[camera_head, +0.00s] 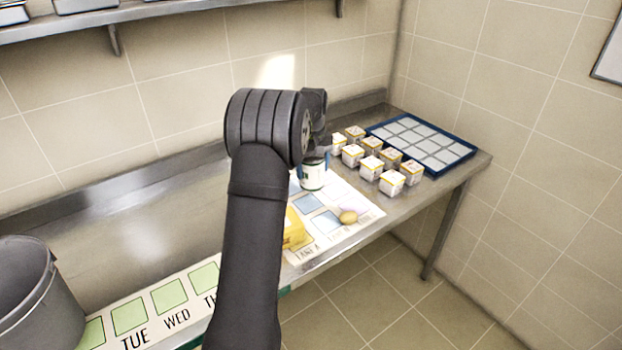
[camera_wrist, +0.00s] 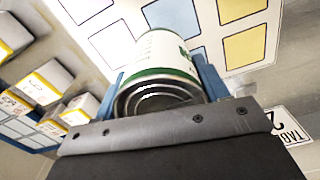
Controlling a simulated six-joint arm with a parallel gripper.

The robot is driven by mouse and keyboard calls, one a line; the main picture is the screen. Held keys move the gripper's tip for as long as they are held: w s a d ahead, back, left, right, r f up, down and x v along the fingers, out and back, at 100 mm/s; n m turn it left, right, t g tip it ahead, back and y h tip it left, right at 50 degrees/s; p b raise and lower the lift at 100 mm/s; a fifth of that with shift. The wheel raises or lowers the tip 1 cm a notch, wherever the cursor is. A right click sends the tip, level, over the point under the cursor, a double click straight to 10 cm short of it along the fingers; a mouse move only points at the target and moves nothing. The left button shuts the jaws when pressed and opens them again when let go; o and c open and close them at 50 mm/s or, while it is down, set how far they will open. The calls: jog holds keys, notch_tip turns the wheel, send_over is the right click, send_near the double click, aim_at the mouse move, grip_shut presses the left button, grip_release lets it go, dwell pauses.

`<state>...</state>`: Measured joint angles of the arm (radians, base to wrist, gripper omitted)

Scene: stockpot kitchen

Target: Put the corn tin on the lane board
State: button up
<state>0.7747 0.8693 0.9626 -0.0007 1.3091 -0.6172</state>
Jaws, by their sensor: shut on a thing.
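A tin (camera_head: 313,177) with a white and green label is in my gripper (camera_head: 315,158); its label is too small to read, so I cannot confirm that it is the corn tin. In the wrist view the tin (camera_wrist: 160,55) sits between the two blue fingers of my gripper (camera_wrist: 162,88), with its ringed metal end toward the camera. The lane board (camera_head: 372,211) is white with coloured squares and lies on the steel counter. The tin is over the board's far part; I cannot tell whether it touches it. My arm hides the board's left part.
Several white and yellow boxes (camera_head: 391,183) stand to the right, before a blue-edged tray (camera_head: 458,152). A weekday board (camera_head: 142,335) and grey pot (camera_head: 60,318) are at left.

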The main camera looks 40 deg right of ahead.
aim_at(311, 178)
jog(key=shift+w+a+f, duration=0.1)
jog(key=shift+w+f, duration=0.2)
jog(key=shift+f, duration=1.85)
jog(key=o, duration=1.3)
jog(key=shift+f, duration=0.2)
jog(key=shift+r, duration=0.1)
notch_tip(311, 178, up, 12)
jog(key=shift+r, duration=0.1)
